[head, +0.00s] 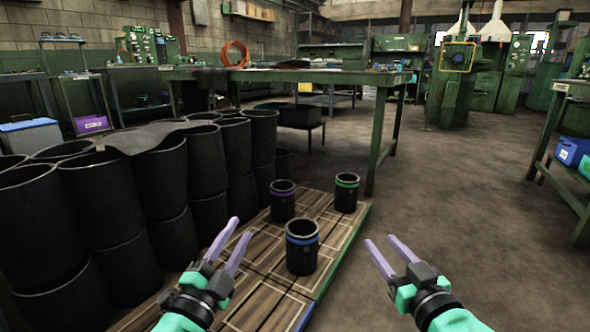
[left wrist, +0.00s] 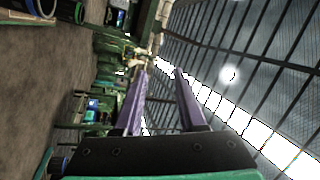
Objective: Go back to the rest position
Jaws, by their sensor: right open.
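My left gripper (head: 238,245) is in the lower middle of the head view, above the wooden pallet, with its purple fingers apart and nothing between them. In the left wrist view its fingers (left wrist: 162,80) also stand apart and empty. My right gripper (head: 384,246) is at the right, over the bare floor, open and empty. Three small black sleeves stand upright on the pallet: one with a blue band (head: 302,250), one with a purple band (head: 283,203) and one with a green band (head: 346,195). Neither gripper touches a sleeve.
Several large black cylinders (head: 100,200) stand stacked at the left on the pallet (head: 325,277), close to my left arm. A green workbench (head: 300,77) is behind. Another table (head: 575,90) stands at the far right. The brown floor (head: 460,190) at the right is clear.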

